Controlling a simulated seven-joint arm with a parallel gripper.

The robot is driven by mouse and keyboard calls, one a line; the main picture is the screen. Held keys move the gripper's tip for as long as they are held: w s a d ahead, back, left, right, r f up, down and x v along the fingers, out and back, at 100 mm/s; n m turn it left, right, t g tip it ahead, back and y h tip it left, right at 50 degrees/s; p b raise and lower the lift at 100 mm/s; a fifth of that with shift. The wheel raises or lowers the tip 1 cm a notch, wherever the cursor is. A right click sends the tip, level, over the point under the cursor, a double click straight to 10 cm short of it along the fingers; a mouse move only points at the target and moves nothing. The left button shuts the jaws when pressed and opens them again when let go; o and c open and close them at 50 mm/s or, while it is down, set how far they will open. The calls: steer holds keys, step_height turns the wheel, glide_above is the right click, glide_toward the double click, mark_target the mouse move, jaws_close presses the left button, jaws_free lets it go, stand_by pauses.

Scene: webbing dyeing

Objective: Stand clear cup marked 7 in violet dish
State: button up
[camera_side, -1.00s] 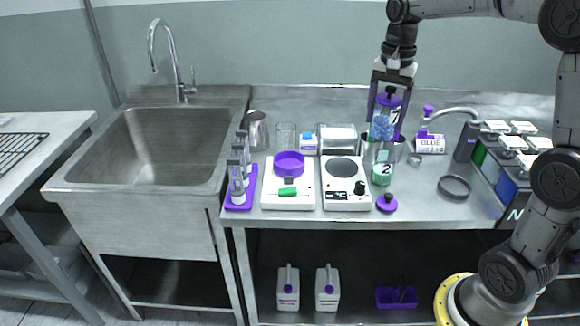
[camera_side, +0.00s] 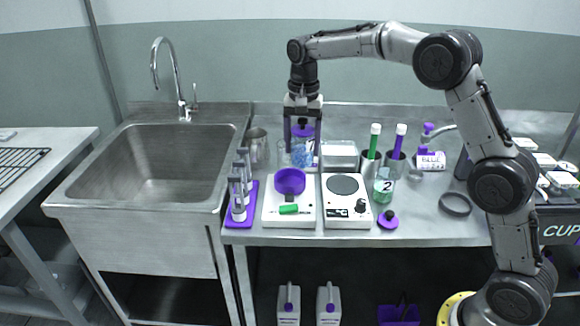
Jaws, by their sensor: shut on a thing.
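The clear cup (camera_side: 302,154) has a violet lid and blue contents; its 7 marking is hard to read now. My gripper (camera_side: 302,128) points down and is shut on the cup at its lid. The cup hangs upright, above and slightly right of the violet dish (camera_side: 290,182) in the picture. The violet dish sits on the left white device (camera_side: 272,212) and looks empty. The cup appears apart from the dish, though their exact depth relation is hard to tell.
A green piece (camera_side: 288,209) lies before the dish. A second white device (camera_side: 345,212) stands to the right, then a clear cup marked 2 (camera_side: 383,190). A violet rack (camera_side: 240,214) with tubes stands left. Metal pots with green and violet sticks (camera_side: 371,160) stand behind.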

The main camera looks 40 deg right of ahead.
steer(key=w+f, duration=0.4)
steer(key=f, duration=0.1)
steer(key=shift+w+d+f, duration=0.1)
steer(key=shift+w+f, duration=0.1)
steer(key=shift+f, duration=1.6)
steer(key=shift+f, duration=0.1)
steer(key=o, duration=1.6)
steer(key=shift+f, duration=0.1)
